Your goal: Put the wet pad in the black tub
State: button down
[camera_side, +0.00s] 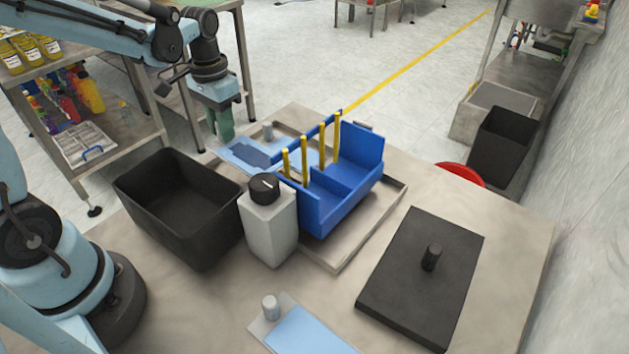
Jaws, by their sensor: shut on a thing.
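My gripper (223,137), with green finger parts, points down at the back of the table, behind the black tub. It is shut on the wet pad (251,154), a flat dark blue piece beside the fingertips. The exact grip is too small to see. The pad shows over a light blue surface (291,155) next to a grey knob; whether it touches that surface I cannot tell. The open black tub (197,240) stands at the table's left, nearer than my gripper. The part of its inside that I see is empty.
A grey bottle with a black cap (268,225) stands right beside the tub. A blue rack with yellow posts (345,200) sits on a metal tray. A black board with a knob (420,275) lies at right. A light blue pad (305,333) lies in front.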

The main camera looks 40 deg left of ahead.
notch_tip(320, 180, up, 9)
jog(key=shift+f, duration=0.1)
jog(key=s+a+n, duration=0.1)
jog(key=s, duration=1.4)
jog(key=shift+s+f, duration=0.15)
jog(key=shift+f, duration=3.7)
jog(key=shift+s+f, duration=0.1)
jog(key=shift+f, duration=3.7)
